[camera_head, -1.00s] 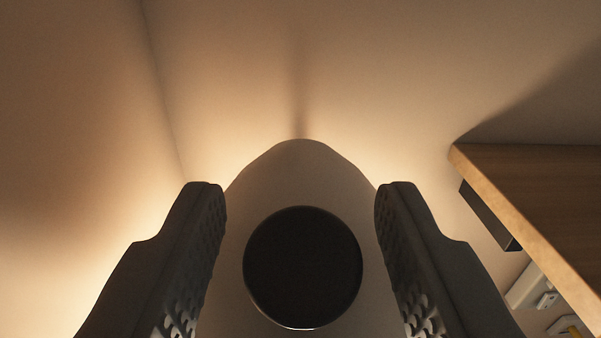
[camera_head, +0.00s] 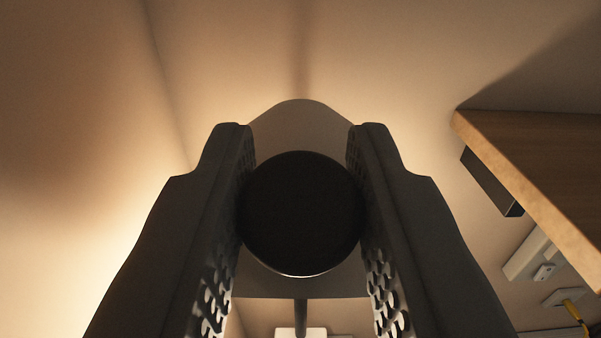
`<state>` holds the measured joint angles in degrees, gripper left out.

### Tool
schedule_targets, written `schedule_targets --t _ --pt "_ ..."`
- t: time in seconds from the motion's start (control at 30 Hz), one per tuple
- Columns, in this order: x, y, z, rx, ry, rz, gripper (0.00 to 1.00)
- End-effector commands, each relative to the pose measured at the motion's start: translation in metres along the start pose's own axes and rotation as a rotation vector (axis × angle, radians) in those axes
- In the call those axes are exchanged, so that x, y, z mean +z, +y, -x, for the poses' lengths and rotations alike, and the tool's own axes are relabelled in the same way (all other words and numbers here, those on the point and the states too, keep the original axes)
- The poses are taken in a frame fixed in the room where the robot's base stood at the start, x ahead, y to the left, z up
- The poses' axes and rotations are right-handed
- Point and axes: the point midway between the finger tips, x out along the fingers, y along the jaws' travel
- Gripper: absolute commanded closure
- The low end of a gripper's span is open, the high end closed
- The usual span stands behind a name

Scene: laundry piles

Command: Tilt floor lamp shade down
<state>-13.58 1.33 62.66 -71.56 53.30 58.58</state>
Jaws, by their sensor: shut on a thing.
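The floor lamp's pale shade (camera_head: 300,118) is in the middle of the view, with light glowing on the wall around it. A round black knob (camera_head: 300,213) sits on the front of the shade. My gripper (camera_head: 300,150) has one finger on each side of the knob and is shut on it. The fingers hide the left and right sides of the shade. Part of a thin dark lamp pole (camera_head: 300,315) shows below the shade.
A wooden tabletop or shelf (camera_head: 545,165) juts in at the right, with a dark box-like part (camera_head: 490,182) under its edge. A white socket strip (camera_head: 535,255) and a yellow plug (camera_head: 572,294) are at the lower right. Walls meet in a corner at the left.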

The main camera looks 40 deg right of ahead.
Motion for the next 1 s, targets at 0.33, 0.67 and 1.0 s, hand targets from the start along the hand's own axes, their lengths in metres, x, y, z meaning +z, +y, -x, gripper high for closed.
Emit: schedule_targets --t 0.33,0.67,1.0 --pt "0.029 0.000 0.026 -0.003 0.158 0.005 1.00" --pt "0.067 0.000 0.049 -0.001 0.355 0.005 1.00" --pt "0.098 0.000 0.061 -0.002 0.501 0.004 1.00"
